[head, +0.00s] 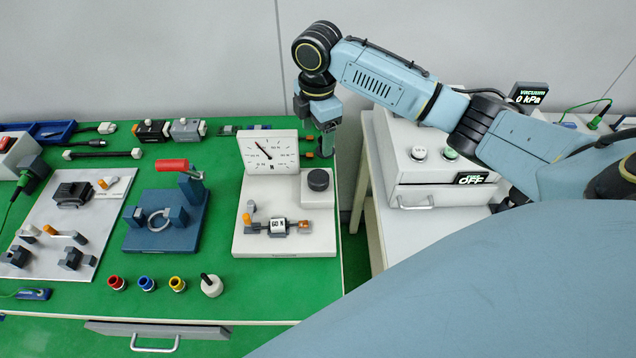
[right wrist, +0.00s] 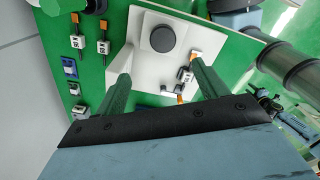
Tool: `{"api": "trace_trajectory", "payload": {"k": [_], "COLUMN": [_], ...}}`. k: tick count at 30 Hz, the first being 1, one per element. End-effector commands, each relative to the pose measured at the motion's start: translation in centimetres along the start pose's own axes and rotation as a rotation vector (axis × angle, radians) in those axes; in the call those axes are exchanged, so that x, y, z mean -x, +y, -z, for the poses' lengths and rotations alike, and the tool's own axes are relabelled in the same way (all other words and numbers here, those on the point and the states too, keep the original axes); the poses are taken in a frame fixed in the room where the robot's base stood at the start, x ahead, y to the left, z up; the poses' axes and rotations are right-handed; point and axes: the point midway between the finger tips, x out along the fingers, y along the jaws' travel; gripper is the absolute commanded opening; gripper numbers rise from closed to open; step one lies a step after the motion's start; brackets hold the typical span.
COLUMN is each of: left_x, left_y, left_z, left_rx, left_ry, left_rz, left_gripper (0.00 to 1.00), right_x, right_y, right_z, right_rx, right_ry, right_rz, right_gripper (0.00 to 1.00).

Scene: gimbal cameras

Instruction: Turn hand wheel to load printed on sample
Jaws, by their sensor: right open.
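The hand wheel (head: 318,180) is a round black knob on a white block at the right of a white test stand (head: 290,243). It also shows in the right wrist view (right wrist: 162,38). A dial gauge (head: 269,152) with "N" on its face stands upright behind it, its needle pointing to the upper left. The sample (head: 278,226), printed "60 N", lies between clamps at the front of the stand. My right gripper (head: 326,145) points down, open and empty, above and behind the hand wheel. In the right wrist view its fingers (right wrist: 163,76) are apart, with the wheel beyond them. My left gripper is out of view.
A blue fixture with a red handle (head: 172,165) stands left of the stand. Several coloured rings and a white pot (head: 211,286) line the front.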

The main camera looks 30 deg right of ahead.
Motion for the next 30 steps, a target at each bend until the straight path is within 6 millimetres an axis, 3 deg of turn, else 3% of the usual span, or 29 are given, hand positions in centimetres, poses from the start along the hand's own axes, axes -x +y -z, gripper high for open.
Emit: {"api": "trace_trajectory", "payload": {"k": [3,11,21,30], "left_x": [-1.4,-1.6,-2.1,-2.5], "left_y": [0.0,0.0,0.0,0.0], "left_z": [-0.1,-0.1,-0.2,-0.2], "left_rx": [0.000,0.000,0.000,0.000], "left_ry": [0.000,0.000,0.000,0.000], "left_rz": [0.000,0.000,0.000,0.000], "left_gripper": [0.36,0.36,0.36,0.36], "right_x": [-0.4,-1.7,-8.8,-12.9], "right_y": [-0.3,-0.6,-0.7,-0.7], "right_z": [-0.1,-0.2,-0.2,-0.2], "right_rx": [0.131,0.189,0.187,0.187], "right_ry": [-0.005,-0.006,-0.006,-0.006], "right_rz": [0.006,0.014,0.015,0.012], "right_gripper": [0.72,0.72,0.72,0.72]}}
